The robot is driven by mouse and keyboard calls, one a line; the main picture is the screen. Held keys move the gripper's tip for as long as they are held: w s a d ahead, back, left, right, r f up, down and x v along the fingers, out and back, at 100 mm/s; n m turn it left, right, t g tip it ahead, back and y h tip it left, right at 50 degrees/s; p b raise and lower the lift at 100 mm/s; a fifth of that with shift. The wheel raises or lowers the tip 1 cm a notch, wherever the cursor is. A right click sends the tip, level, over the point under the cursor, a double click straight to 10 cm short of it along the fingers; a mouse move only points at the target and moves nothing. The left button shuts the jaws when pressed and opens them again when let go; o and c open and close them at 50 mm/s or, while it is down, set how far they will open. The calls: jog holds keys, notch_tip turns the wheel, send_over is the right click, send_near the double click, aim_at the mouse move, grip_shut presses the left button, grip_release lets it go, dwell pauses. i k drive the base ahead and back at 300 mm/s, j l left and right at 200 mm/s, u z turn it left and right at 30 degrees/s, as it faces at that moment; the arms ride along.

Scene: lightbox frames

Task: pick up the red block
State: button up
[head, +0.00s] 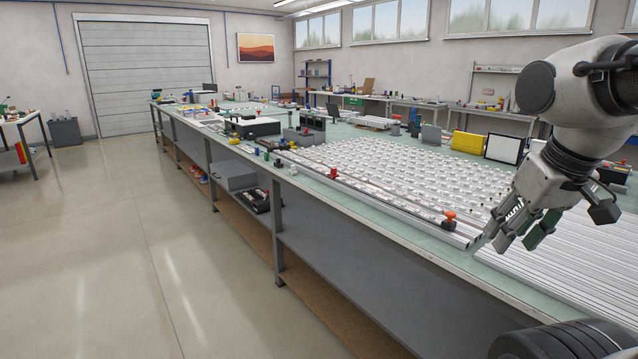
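My gripper (516,240) hangs at the right, fingers pointing down over the near part of the long workbench (436,252). Its fingers look spread, with nothing seen between them. An orange-red piece (449,215) stands on the bench's near edge, a little left of the fingertips and apart from them. A smaller red piece (333,173) stands farther along the same edge. I cannot tell which of these is the red block.
Rows of pale metal parts (400,178) and long rails (590,255) cover much of the bench. A yellow case (468,142) and a framed white panel (504,148) stand behind. Small coloured pieces line the front edge. The floor (150,250) at left is clear.

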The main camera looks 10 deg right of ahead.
aim_at(333, 175)
jog(key=i, duration=0.2)
jog(key=i+j+z, duration=0.15)
jog(key=z, duration=0.25)
jog(key=i+j+z, duration=0.15)
jog(key=z, duration=0.3)
jog(key=i+j+z, duration=0.1)
jog(key=j, duration=0.25)
jog(key=i+j+z, duration=0.15)
jog(key=j, duration=0.25)
jog(key=i+j+z, duration=0.1)
jog(key=j, duration=0.3)
jog(key=i+j+z, duration=0.15)
jog(key=j, duration=0.25)
jog(key=i+j, duration=0.1)
jog(key=j, duration=0.35)
jog(key=i+j, duration=0.15)
jog(key=j, duration=0.25)
jog(key=i+j, duration=0.1)
jog(key=j, duration=0.35)
jog(key=i+j, duration=0.1)
jog(key=j, duration=0.35)
jog(key=i+j, duration=0.15)
jog(key=j, duration=0.25)
